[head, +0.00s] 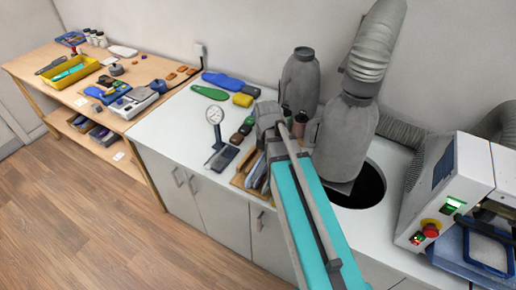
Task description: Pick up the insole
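A green, sole-shaped flat piece (209,92) lies on the white counter (170,128) near the back wall. A longer blue sole-shaped piece (222,80) lies just behind it. Either could be the insole; I cannot tell which. Both lie flat and apart from my arm. My teal and grey arm reaches up from the bottom right to a grey joint over the middle of the counter, right of these pieces. My gripper's fingers do not show, so I cannot tell whether they hold anything.
A dial gauge on a stand (214,118) stands in front of the green piece. A machine with a red button (430,230) is far right. A cluttered wooden bench (62,97) is left.

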